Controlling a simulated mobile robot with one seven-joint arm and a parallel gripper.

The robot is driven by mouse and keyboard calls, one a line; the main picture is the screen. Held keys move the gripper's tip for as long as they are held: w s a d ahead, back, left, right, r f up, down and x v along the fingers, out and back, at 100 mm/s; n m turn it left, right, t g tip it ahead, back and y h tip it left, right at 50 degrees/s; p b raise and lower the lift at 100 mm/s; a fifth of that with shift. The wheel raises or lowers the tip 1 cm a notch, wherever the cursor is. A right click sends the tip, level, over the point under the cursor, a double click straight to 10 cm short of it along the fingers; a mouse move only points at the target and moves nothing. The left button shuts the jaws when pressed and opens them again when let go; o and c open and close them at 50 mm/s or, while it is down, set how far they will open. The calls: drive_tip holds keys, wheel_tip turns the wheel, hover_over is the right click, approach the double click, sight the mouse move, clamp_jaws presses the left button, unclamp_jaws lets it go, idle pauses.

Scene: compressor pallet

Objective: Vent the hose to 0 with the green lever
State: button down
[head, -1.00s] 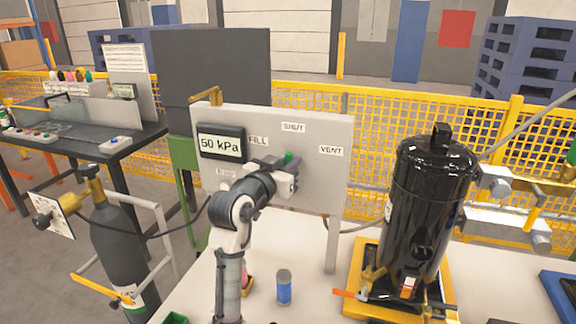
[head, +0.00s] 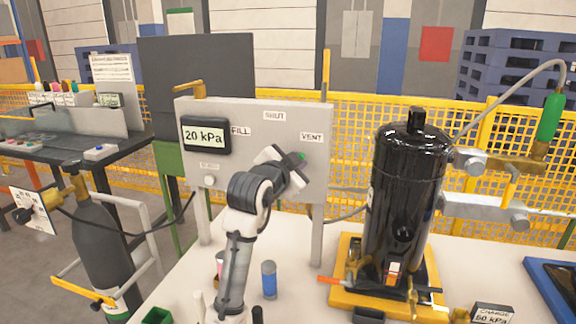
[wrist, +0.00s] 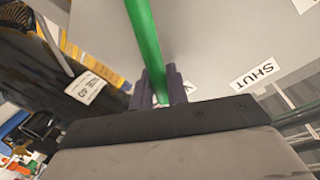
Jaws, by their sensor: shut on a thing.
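The grey panel (head: 255,120) stands upright on the table, with FILL, SHUT and VENT labels. Its display (head: 205,135) reads 20 kPa. My gripper (head: 297,160) is at the right part of the panel, just below the VENT label (head: 311,137). In the wrist view my gripper's dark fingers (wrist: 160,88) are shut on the green lever (wrist: 146,35), which runs up between them. In the head view only a small green bit of the lever (head: 303,156) shows; the rest is hidden by my gripper.
A black compressor (head: 405,195) stands on a yellow pallet (head: 345,297) to the right of the panel. A blue can (head: 269,280) stands on the table below my arm. A dark gas cylinder (head: 102,245) is at the left. A hose with a green handle (head: 550,117) arches at the far right.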

drive_tip(key=shift+s+d+f+m+y+b, duration=0.2)
drive_tip(key=shift+d+f+m+y+b, duration=0.2)
drive_tip(key=shift+d+f+m+b, duration=0.3)
drive_tip(key=shift+a, duration=0.1)
drive_tip(key=c, duration=1.4)
unclamp_jaws()
drive_tip(key=shift+c, duration=0.2)
drive_tip(key=b+v, duration=0.2)
drive_tip(key=v, duration=1.2)
drive_tip(key=shift+w, duration=0.1)
